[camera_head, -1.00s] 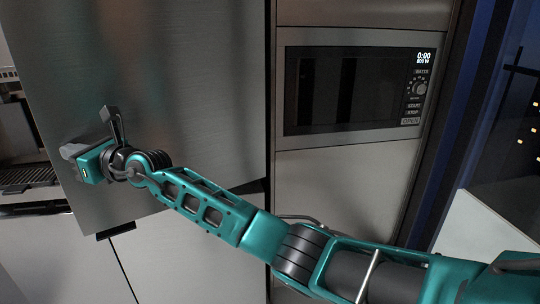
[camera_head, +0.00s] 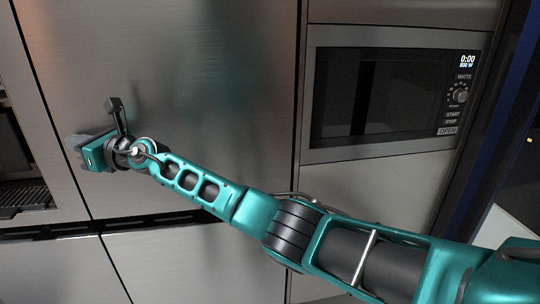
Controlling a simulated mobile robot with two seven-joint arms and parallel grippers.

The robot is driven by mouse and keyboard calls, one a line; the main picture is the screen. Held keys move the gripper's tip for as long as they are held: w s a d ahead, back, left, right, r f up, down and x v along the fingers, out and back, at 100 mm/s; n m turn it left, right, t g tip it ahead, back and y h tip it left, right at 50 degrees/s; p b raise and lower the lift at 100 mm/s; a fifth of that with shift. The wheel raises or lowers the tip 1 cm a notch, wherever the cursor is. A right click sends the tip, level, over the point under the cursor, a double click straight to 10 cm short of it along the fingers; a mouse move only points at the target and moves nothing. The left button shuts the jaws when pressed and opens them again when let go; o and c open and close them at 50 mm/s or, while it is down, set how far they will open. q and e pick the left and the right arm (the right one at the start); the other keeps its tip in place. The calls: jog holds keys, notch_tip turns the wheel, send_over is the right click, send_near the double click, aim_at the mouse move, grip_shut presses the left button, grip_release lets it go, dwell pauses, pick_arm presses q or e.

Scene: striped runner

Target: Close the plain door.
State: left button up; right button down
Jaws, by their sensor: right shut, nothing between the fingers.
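The plain door (camera_head: 200,90) is a large brushed-steel panel left of the microwave. Its left edge lines up closely with the neighbouring steel panel, and it looks flush or almost flush with the front; a small remaining gap is hard to judge. My right arm reaches in from the lower right across the door. My right gripper (camera_head: 72,143) is shut and empty at the door's left edge, low on the panel. It seems to be against the door, but contact cannot be seen clearly. My left gripper is not in view.
A built-in microwave (camera_head: 395,95) sits to the right of the door. Steel lower panels (camera_head: 190,262) lie under a dark horizontal gap. An oven-like dark recess (camera_head: 18,150) is at the far left. A dark blue frame stands at the far right.

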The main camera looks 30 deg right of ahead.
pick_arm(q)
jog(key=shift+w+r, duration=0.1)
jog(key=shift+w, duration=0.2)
pick_arm(e)
jog(key=shift+w+d+r, duration=0.1)
jog(key=shift+w+d, duration=0.1)
jog(key=shift+w, duration=0.05)
